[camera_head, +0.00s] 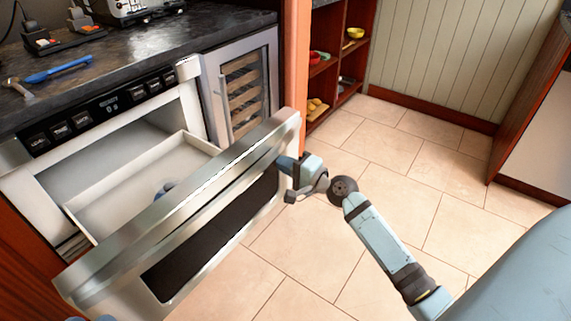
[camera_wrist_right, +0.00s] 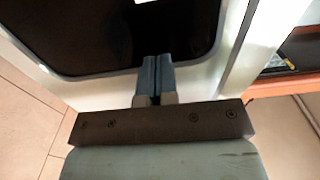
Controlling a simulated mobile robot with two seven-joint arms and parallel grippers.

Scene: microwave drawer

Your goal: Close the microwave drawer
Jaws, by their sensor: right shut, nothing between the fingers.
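The microwave drawer (camera_head: 190,215) is pulled well out from its housing (camera_head: 100,110), with its steel front and dark window facing the room. Its white inner tray (camera_head: 150,165) is exposed, and something small and bluish lies partly hidden behind the front panel. My right gripper (camera_head: 286,163) is shut and empty at the right end of the drawer front. In the right wrist view its closed fingertips (camera_wrist_right: 154,65) are at the front's pale frame beside the dark window; I cannot tell if they touch. My left gripper cannot be made out.
A wine cooler (camera_head: 240,90) stands right of the drawer housing. The dark counter (camera_head: 90,55) above holds a blue tool and appliances. Open shelves (camera_head: 335,60) stand behind an orange post. The tiled floor (camera_head: 430,150) is clear on the right.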

